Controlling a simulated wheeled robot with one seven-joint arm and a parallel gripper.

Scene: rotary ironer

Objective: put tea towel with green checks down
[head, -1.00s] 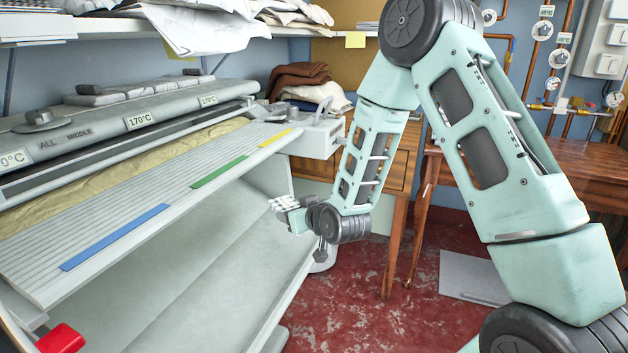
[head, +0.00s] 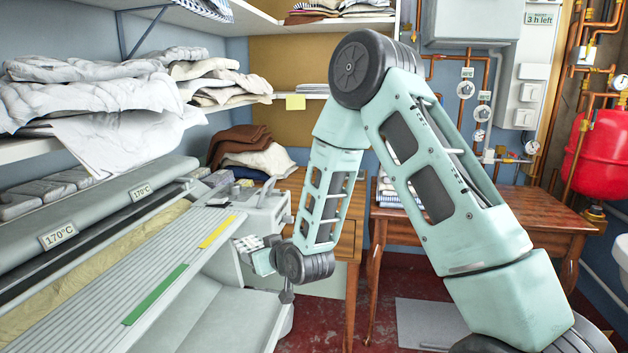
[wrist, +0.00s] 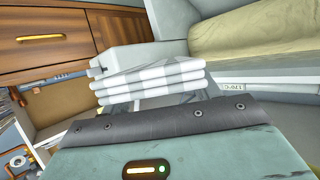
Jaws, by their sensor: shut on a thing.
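My gripper (head: 262,254) is shut on a folded tea towel (head: 248,243), holding it beside the right end of the ironer. In the wrist view the towel (wrist: 150,80) is a flat stack of several layers with white and greyish checks. Whether the checks are green is hard to tell. The towel's near edge is hidden behind the dark gripper edge (wrist: 155,118). In the head view the towel is small and partly covered by my gripper.
The ironer's ribbed feed board (head: 150,270) with green and yellow strips is at the left. Shelves with white linen (head: 100,90) hang above it. A wooden table (head: 490,205) with a pile of striped cloths (head: 388,190) stands at the back right. A grey floor plate (head: 425,322) lies below.

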